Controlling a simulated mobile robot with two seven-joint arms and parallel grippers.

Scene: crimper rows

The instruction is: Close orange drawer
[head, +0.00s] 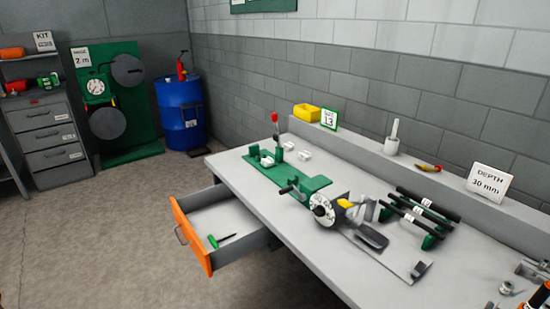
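The orange drawer (190,236) sits under the near left end of the grey workbench (262,204). It is pulled out to the left, with its orange front and metal handle (180,234) standing well clear of the bench. Its grey inside is visible, and a small green-handled tool (222,240) lies in it near the front. Neither of my grippers shows in the head view.
A grey cabinet (48,138) and blue barrel (180,112) stand behind. The floor (110,235) left of the drawer is clear.

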